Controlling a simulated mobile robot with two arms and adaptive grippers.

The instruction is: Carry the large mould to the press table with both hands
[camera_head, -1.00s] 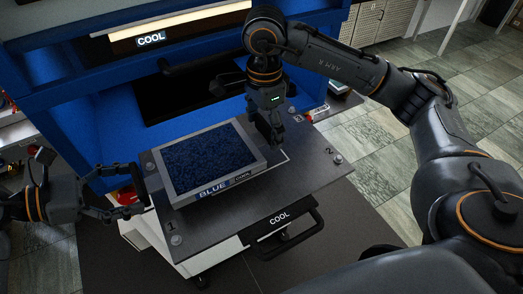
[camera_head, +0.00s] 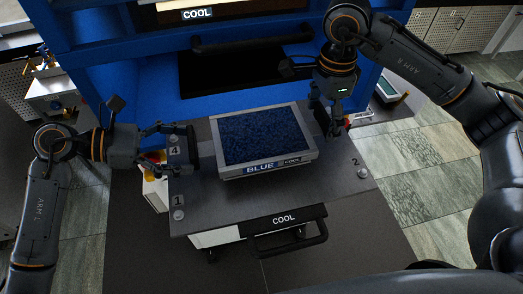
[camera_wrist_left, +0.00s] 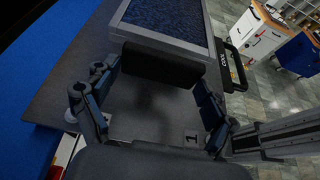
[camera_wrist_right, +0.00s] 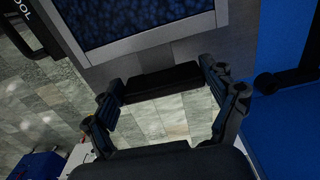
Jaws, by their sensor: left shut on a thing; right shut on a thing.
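The large mould is a grey tray (camera_head: 232,173) filled with blue granules, with "BLUE" and "COOL" on its front. It is over the dark table top (camera_head: 220,209); I cannot tell whether it rests on it or hangs just above. My left gripper (camera_head: 180,142) is at its left side, shut on a black handle (camera_wrist_left: 165,66) that also shows in the head view (camera_head: 193,146). My right gripper (camera_head: 327,120) is at its right side, shut on the other black handle (camera_wrist_right: 160,80). The mould looks about level. The fingertips' contact is partly hidden.
The table top has numbered corner studs and a black front handle (camera_head: 292,242). Behind it stands the blue press (camera_head: 200,105) with a dark opening and a "COOL" sign (camera_head: 197,13). A side table with a device (camera_head: 390,90) is at right. Tiled floor (camera_head: 425,165) lies right.

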